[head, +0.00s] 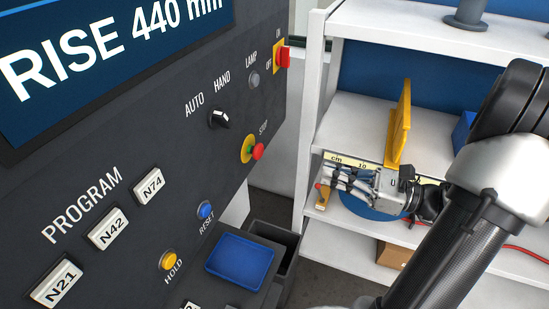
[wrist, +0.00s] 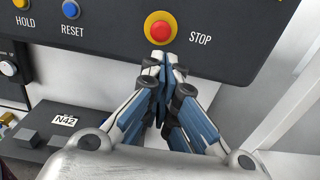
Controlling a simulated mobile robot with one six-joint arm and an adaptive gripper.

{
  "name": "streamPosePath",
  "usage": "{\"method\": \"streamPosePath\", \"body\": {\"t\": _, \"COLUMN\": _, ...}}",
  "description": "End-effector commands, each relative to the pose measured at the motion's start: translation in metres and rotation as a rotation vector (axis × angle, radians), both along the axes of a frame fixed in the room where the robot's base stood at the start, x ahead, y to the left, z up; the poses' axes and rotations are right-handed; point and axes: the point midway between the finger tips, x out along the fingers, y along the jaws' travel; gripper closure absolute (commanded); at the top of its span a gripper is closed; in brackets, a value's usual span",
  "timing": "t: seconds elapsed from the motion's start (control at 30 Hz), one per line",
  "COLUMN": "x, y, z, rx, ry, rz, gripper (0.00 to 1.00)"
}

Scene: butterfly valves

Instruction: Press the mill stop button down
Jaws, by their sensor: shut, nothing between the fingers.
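The stop button is a red mushroom head (head: 258,152) on a yellow round base, at the right edge of the dark control panel under the word STOP. In the wrist view the red stop button (wrist: 161,31) is at the top centre, face on, just beyond my fingertips. My gripper (wrist: 160,62) is shut and empty, its tips pointing at the lower part of the yellow ring. I cannot tell whether they touch it. In the head view my gripper (head: 330,180) is to the right of the panel, in front of the shelves, apart from the button in the picture.
The panel also has a blue RESET button (head: 205,210), a yellow HOLD button (head: 169,258), an AUTO/HAND knob (head: 219,118) and a red ON/OFF switch (head: 283,57). A blue tray (head: 241,262) sits below. White shelves (head: 360,108) with a yellow bracket (head: 401,125) stand at right.

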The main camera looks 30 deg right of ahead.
Motion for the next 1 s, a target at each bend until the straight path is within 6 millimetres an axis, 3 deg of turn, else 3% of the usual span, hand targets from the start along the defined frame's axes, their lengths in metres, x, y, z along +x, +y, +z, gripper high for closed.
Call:
{"method": "streamPosePath", "body": {"t": 0.17, "x": 0.014, "y": 0.012, "z": 0.000, "rx": 0.000, "ry": 0.001, "rz": 0.005, "gripper": 1.00}}
{"method": "streamPosePath", "body": {"t": 0.7, "x": 0.096, "y": 0.078, "z": -0.001, "rx": -0.001, "ry": 0.001, "rz": 0.007, "gripper": 1.00}}
{"method": "streamPosePath", "body": {"t": 1.0, "x": 0.109, "y": 0.087, "z": -0.001, "rx": -0.001, "ry": 0.002, "rz": 0.001, "gripper": 1.00}}
